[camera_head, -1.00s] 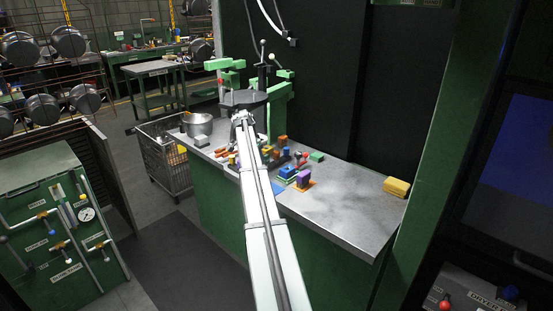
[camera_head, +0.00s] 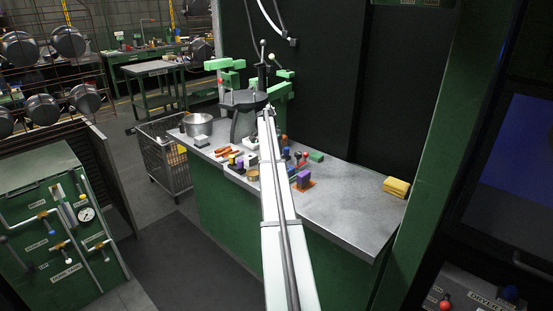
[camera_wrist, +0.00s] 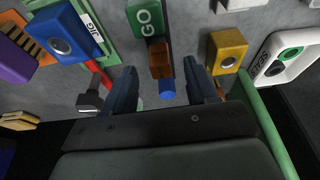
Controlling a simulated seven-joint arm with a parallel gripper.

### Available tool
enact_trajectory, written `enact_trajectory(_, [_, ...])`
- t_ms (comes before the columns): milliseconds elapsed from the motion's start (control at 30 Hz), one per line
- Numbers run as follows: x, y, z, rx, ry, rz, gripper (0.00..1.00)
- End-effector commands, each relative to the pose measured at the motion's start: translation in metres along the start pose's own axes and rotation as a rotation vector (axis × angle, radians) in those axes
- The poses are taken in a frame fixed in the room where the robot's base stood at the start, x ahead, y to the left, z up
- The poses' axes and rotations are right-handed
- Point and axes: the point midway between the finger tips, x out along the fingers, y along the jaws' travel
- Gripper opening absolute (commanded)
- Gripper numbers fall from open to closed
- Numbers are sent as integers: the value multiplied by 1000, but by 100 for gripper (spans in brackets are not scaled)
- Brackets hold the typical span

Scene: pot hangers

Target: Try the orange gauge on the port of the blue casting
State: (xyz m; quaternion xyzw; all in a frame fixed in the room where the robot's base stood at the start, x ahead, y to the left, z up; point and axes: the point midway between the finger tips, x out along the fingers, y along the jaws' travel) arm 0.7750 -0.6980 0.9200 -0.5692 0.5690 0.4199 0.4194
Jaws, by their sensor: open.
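In the wrist view my gripper (camera_wrist: 162,90) is open, with one dark finger on each side of an orange-brown piece (camera_wrist: 161,62) that looks like the orange gauge. A green block marked GO (camera_wrist: 149,20) adjoins its far end and a blue tip (camera_wrist: 166,90) shows at its near end. Neither finger visibly grips it. The blue casting (camera_wrist: 67,22) is at the upper left, with a round grey port (camera_wrist: 60,46) in its face. In the head view the blue casting (camera_head: 291,171) is partly hidden behind my arm, and my fingers cannot be made out.
A yellow block with a round hole (camera_wrist: 228,51) lies right of the fingers, beside a white labelled piece (camera_wrist: 286,56). A purple block (camera_wrist: 14,62) and a red rod (camera_wrist: 100,72) are on the left. The bench (camera_head: 345,208) is clear toward the yellow sponge-like block (camera_head: 396,187).

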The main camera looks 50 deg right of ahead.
Motion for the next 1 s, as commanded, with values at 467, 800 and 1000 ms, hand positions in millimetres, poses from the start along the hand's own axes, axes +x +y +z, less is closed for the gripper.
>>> enact_trajectory(467, [51,-1,-7,0,1,-1,57])
enact_trajectory(800, [52,0,-7,0,1,-1,46])
enact_trajectory(1000, [52,0,-7,0,1,-1,27])
